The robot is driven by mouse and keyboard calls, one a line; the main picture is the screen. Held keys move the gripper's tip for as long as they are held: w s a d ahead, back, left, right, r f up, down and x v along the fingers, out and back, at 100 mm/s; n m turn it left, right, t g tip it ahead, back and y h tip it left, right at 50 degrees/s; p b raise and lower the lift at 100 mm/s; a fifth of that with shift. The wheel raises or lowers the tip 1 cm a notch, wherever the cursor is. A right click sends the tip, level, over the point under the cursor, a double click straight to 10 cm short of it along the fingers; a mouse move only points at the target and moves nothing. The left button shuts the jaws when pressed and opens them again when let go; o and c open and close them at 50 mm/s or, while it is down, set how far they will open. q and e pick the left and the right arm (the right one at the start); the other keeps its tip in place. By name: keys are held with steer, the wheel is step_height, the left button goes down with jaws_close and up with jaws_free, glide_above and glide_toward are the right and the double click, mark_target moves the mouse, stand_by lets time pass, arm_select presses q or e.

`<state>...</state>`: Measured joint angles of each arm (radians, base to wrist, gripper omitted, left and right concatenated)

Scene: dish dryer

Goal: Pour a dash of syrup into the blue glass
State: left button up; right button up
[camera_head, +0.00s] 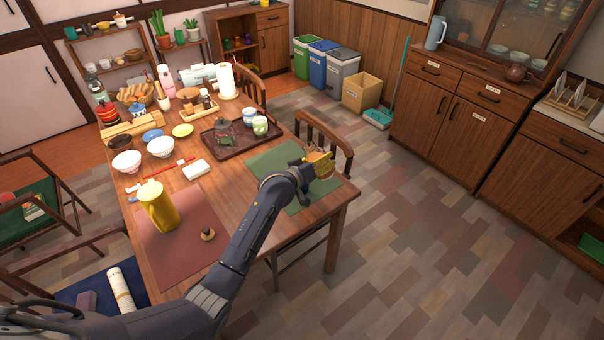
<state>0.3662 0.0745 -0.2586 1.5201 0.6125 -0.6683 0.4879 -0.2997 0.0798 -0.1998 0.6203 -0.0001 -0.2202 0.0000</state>
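My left gripper (319,164) is over the green placemat (262,165) at the table's right end. An orange-tan thing (316,153) shows at its fingers; whether it is held, and whether the fingers are open, I cannot tell. I cannot clearly pick out a blue glass. A white cup with blue marks (250,114) and a white and green cup (260,126) stand on the dark tray (213,148). No container is clearly marked as syrup; a small dark bottle (206,100) stands in a wooden caddy behind the tray. My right gripper is not in view.
A yellow pitcher (158,208) and a small brown lid-like thing (208,234) are on the reddish placemat (180,250). A teapot (224,133) is on the tray. Chairs (325,142) border the table.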

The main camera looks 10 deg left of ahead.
arm_select(q)
steer(key=shift+a+r+n, duration=0.15)
steer(key=shift+a+n, duration=0.1)
steer(key=shift+n, duration=0.15)
steer(key=shift+d+h, duration=0.1)
steer(key=shift+h, duration=0.3)
steer(key=shift+d+f+n+t+h, duration=0.2)
steer(key=shift+f+n+t+h, duration=0.2)
steer(key=shift+n, duration=0.6)
stand_by(1.9)
